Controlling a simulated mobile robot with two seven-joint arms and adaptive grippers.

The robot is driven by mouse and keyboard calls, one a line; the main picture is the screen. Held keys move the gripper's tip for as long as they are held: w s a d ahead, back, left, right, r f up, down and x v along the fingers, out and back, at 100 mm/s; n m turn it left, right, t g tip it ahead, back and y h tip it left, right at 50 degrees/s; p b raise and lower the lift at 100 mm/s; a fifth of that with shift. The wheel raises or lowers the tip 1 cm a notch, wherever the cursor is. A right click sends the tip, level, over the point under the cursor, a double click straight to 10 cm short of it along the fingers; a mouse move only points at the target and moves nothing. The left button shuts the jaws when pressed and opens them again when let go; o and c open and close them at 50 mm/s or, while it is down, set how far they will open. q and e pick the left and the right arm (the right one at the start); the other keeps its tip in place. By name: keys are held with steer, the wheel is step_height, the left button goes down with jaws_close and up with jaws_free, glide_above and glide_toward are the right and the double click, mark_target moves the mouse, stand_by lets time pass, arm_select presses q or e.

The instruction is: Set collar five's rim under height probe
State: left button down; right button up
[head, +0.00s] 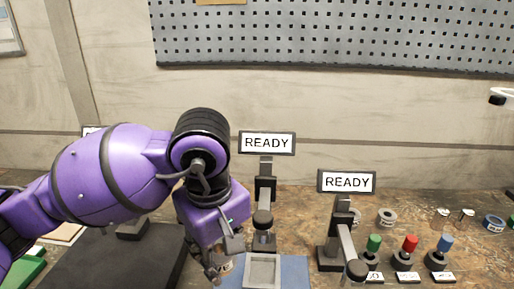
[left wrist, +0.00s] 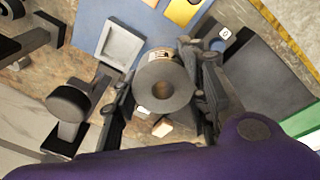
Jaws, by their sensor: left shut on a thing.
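My left gripper (head: 224,260) is low over the bench, just left of a square grey tray in the head view. In the left wrist view it is shut on a grey collar (left wrist: 150,76), one finger on each side. The collar is a thick ring with a central hole, and part of a label shows on its side. Its number cannot be read. Two dark stands with READY signs carry probe-like arms, one behind the tray (head: 264,215) and one to its right (head: 343,240). I cannot tell which is the height probe. My right gripper is out of view.
The shallow grey tray (head: 249,273) sits on a blue mat (head: 293,270). Green, red (head: 409,243) and blue knobs stand at the right. Loose rings (head: 387,216) lie behind them. A dark plate (head: 100,262) lies at the left, and a pegboard hangs behind.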

arm_select(q)
step_height(320, 180, up, 17)
steer(key=m+t+h+p, duration=0.1)
steer(key=m+p, duration=0.5)
steer(key=s+a+f+m+h, duration=0.1)
steer(key=a+f+m, duration=0.1)
steer(key=a+f, duration=0.7)
step_height(320, 180, down, 3)
steer(key=shift+s+r+m, duration=0.1)
steer(key=shift+s+m, duration=0.1)
steer(key=shift+m, duration=0.2)
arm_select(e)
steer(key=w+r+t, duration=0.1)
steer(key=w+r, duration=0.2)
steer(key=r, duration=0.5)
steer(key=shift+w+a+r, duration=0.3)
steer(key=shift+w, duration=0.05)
arm_select(q)
steer(key=shift+d, duration=0.1)
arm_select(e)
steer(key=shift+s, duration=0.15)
